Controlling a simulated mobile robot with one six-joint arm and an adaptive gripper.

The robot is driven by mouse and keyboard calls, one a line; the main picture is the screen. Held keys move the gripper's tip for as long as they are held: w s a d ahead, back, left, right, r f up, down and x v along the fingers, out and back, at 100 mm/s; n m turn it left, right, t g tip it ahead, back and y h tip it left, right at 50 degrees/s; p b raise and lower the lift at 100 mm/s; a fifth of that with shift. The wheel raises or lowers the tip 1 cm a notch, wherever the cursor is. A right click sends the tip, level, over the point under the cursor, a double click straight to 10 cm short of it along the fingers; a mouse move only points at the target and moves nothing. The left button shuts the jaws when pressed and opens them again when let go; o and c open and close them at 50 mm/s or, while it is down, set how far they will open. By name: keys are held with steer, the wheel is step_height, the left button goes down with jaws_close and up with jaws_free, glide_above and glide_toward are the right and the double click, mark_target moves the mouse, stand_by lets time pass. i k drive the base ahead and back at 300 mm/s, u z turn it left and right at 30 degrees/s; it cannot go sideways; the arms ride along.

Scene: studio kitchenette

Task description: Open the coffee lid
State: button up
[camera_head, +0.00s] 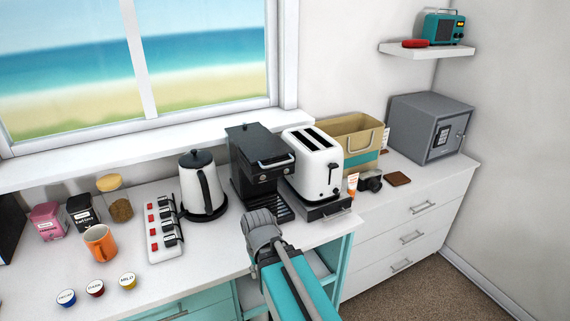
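The black coffee machine (240,168) stands on the white counter between the kettle and the toaster. Its dark top lid (248,138) looks down flat, with a light metal handle (274,163) at its front. My grey gripper (260,218) is in front of and below the machine, near the counter's front edge, and appears apart from the lid and handle. I see it from behind, so its finger opening is hidden. Nothing held shows.
A black-and-white kettle (192,188) stands left of the machine, and a white toaster (310,165) close on its right. A power strip (156,225), an orange mug (100,243) and several coffee capsules (95,288) lie left. The front counter strip left of my gripper is clear.

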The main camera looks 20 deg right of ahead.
mark_target(258, 151)
steer(key=z, duration=0.75)
steer(key=k, duration=1.5)
steer(key=u, duration=0.3)
steer(key=i, duration=1)
